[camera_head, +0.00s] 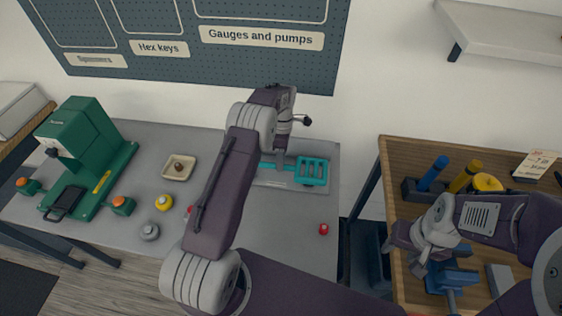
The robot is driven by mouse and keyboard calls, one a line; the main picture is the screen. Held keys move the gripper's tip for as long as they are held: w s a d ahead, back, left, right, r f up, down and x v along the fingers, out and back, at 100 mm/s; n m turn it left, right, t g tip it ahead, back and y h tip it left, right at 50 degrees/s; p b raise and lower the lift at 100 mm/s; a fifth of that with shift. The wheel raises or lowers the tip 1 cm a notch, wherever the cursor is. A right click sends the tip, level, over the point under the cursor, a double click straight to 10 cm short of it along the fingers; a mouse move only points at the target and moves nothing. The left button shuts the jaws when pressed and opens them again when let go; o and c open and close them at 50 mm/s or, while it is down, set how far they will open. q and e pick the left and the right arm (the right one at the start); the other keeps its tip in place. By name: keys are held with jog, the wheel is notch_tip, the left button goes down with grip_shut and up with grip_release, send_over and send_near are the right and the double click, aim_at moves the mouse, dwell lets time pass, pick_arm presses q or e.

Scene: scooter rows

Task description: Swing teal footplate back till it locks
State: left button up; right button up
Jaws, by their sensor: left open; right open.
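The teal footplate (312,171), a slotted block, sits at the right end of a teal bar (267,165) on a pale base plate (275,182) at the back of the grey bench. My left gripper (280,160) points down over the bar, just left of the footplate. It is open; its fingertips are small and partly hidden, so I cannot tell whether they touch anything. My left forearm hides the left part of the base plate. My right gripper (418,268) is open and empty over the left side of the wooden table, beside a blue vise (452,277).
A green press (84,140) with orange-topped buttons stands at left on the grey bench (295,225). A small dish (179,167), yellow knob (164,202), grey knob (149,231) and red knob (324,229) lie around. The wooden table (400,160) holds blue and yellow tools. A gap separates bench and table.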

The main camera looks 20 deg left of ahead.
pick_arm(q)
notch_tip(320, 180, up, 8)
jog(key=w, duration=0.1)
jog(key=shift+w+a, duration=0.2)
jog(key=shift+w, duration=0.1)
jog(key=shift+f, duration=0.1)
